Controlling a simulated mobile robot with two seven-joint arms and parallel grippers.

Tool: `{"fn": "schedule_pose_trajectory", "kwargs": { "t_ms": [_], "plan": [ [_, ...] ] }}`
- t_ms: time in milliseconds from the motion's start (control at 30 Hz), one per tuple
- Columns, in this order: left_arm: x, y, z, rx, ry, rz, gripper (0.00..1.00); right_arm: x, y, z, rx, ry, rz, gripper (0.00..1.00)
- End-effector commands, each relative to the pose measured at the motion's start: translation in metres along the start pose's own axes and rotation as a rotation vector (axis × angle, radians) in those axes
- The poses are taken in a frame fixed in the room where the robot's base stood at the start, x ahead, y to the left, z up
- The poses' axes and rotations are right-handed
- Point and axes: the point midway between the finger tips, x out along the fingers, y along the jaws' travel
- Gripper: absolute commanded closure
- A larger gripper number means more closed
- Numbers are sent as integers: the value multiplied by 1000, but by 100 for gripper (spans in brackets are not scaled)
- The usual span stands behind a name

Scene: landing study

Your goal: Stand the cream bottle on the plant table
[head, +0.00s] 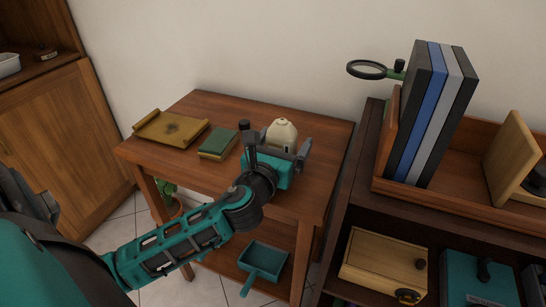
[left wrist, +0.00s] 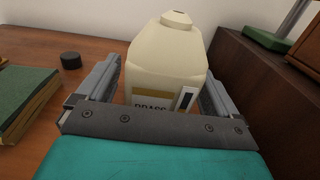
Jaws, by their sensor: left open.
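The cream bottle (head: 282,134) is on the wooden table (head: 325,128), towards its right back part. It looks upright, with a label on its near side; its base is hidden behind my gripper. My left gripper (head: 278,147) is open, with one finger on each side of the bottle. In the left wrist view the bottle (left wrist: 168,58) sits between the two fingers (left wrist: 160,78), with a small gap visible on the left. I cannot tell whether the right finger touches it. My right gripper is out of view.
A green book (head: 218,143), a yellow tray (head: 172,130) and a small black cap (left wrist: 71,61) lie left of the bottle. A plant (head: 166,188) shows below the table, and a teal dustpan (head: 264,260) on its lower shelf. A dark shelf unit (head: 352,185) stands close on the right.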

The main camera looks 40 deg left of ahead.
Motion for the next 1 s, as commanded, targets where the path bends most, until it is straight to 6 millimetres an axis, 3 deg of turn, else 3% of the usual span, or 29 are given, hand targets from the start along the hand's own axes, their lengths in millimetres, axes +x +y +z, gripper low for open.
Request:
{"fn": "schedule_pose_trajectory", "kwargs": {
  "t_ms": [533, 733, 1000],
  "plan": [
    [-96, 0, -1, -2, 4, 1, 6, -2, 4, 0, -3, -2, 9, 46],
    [-112, 0, 0, -2, 1, 1, 6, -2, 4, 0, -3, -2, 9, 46],
    [-115, 0, 0, -1, 0, 1, 6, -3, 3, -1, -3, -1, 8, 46]
  ]
}}
